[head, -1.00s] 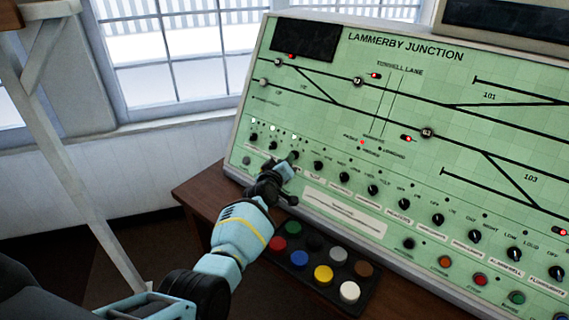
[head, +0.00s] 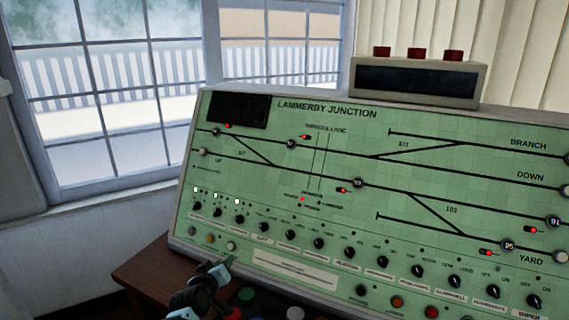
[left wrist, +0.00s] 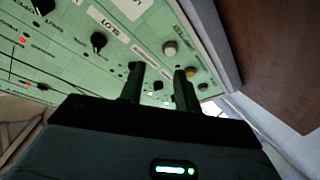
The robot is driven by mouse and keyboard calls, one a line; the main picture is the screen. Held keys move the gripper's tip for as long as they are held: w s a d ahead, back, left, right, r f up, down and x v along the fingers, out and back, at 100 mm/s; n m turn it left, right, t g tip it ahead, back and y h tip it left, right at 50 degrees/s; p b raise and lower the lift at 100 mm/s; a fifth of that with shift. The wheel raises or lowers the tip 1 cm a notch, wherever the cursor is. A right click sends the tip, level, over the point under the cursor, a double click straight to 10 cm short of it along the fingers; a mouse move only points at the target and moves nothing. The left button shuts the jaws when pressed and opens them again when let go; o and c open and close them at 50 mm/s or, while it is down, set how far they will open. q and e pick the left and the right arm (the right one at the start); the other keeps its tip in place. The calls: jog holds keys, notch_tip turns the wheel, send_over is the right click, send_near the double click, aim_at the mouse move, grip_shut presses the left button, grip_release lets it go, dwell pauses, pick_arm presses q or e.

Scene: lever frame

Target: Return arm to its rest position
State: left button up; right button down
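My left arm comes in at the bottom of the head view, and its gripper (head: 226,268) is near the lower left edge of the green control panel (head: 290,205). In the left wrist view the two dark fingers of my left gripper (left wrist: 158,88) stand apart with nothing held between them. The panel's face, with black knobs (left wrist: 99,42) and small round buttons (left wrist: 170,48), shows beyond the fingers. In the head view the gripper is below the row of knobs and appears clear of them. My right gripper is in neither view.
A brown desk (head: 146,272) carries the panel. A window (head: 110,90) is at the left.

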pick_arm(q)
jog(key=s+f+m+g, duration=0.2)
jog(key=s+f, duration=0.2)
jog(key=s, duration=0.5)
jog(key=s+f+m+g, duration=0.1)
jog(key=s+f+g, duration=0.2)
jog(key=s, duration=0.6)
jog(key=s+f+m+g, duration=0.2)
jog(key=s+f, duration=0.2)
jog(key=s, duration=0.5)
jog(key=s+r+m+g+y, duration=0.1)
jog(key=s+r+g, duration=0.2)
jog(key=s, duration=0.9)
jog(key=s+r+m+g, duration=0.1)
jog(key=s+r+g, duration=0.1)
jog(key=s, duration=1.1)
jog(key=w+d+f+t+h, duration=0.1)
jog(key=w+f+t, duration=0.5)
jog(key=f, duration=0.3)
jog(key=shift+w+d+f+t, duration=0.2)
jog(key=shift+d+f+t, duration=0.2)
jog(key=shift+t, duration=0.1)
